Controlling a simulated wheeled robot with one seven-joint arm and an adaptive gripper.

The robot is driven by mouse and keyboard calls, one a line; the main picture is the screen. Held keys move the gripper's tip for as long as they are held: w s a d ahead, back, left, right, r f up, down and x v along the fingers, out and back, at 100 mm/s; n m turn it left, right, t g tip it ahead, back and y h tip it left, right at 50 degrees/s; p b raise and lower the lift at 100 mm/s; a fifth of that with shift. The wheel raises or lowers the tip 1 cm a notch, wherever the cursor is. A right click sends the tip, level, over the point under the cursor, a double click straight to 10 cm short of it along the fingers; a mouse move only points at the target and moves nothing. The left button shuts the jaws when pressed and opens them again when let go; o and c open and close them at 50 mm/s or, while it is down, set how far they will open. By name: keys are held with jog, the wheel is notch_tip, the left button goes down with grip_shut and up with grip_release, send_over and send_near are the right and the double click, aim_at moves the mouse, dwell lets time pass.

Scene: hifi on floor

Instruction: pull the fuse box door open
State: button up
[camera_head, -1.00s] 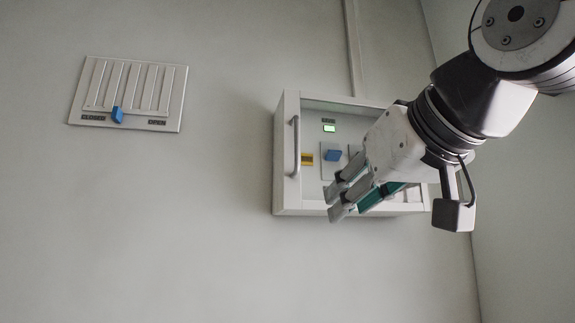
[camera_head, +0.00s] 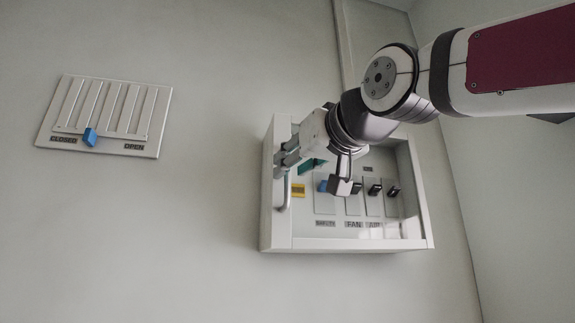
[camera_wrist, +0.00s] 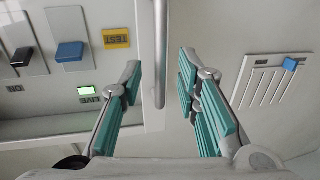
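The fuse box (camera_head: 345,243) is a white wall box whose door has a white frame and a clear pane; the door looks closed. Its grey bar handle (camera_head: 284,195) runs up the left side of the door, with its upper part hidden behind my gripper (camera_head: 287,158). The fingers are open, with a visible gap on the right of the bar.
Behind the pane are a blue switch (camera_wrist: 70,51), a yellow test label (camera_wrist: 116,38), a lit green indicator (camera_wrist: 86,91) and several black switches. A slatted vent panel (camera_head: 112,110) with a blue slider (camera_head: 90,137) is on the wall at left. Bare wall lies between.

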aim_at(287, 197)
jog(key=shift+x, duration=1.55)
grip_shut()
jog(key=shift+s, duration=0.1)
